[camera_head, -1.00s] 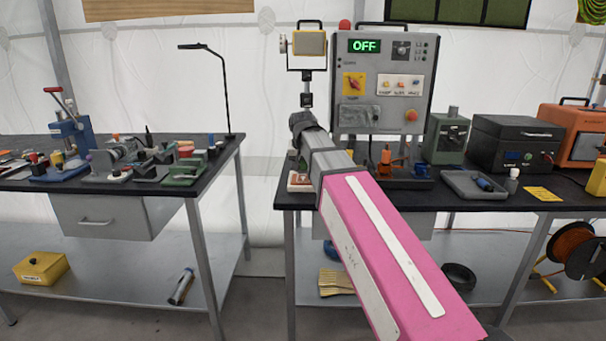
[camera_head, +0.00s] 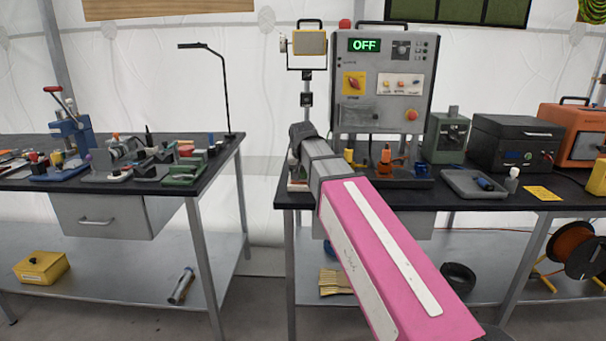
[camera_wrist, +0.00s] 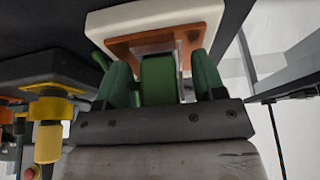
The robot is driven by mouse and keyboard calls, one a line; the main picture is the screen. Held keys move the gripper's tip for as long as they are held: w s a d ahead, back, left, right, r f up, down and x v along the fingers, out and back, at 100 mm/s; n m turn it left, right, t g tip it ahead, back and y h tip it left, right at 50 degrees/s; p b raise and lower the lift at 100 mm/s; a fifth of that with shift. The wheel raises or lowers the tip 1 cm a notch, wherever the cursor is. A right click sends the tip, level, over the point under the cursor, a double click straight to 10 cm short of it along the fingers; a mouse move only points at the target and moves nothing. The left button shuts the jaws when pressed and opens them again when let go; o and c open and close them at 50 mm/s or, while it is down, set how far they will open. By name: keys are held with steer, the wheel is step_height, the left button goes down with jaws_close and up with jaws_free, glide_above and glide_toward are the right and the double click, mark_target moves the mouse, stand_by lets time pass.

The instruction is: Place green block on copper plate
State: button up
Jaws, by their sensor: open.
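In the wrist view, the green block (camera_wrist: 158,80) sits between the two dark green fingers of my gripper (camera_wrist: 162,78). The gripper is open, with one finger on each side of the block. The copper plate (camera_wrist: 126,46) lies on a white base (camera_wrist: 155,17) just beyond the fingertips, and the block's far end overlaps it in the picture. I cannot tell whether the block rests on the plate. In the head view, my arm hides the gripper and the block; part of the plate's base (camera_head: 296,185) shows at the right bench's left end.
The right bench (camera_head: 540,192) holds a grey control box (camera_head: 385,75) reading OFF, a lamp (camera_head: 308,43), an orange-topped device (camera_head: 385,158) and a grey tray (camera_head: 470,184). A yellow-and-black fixture (camera_wrist: 50,100) stands left of my gripper. The left bench (camera_head: 225,160) is across a gap.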

steer(key=shift+r, duration=0.15)
steer(key=v, duration=1.2)
stand_by(0.5)
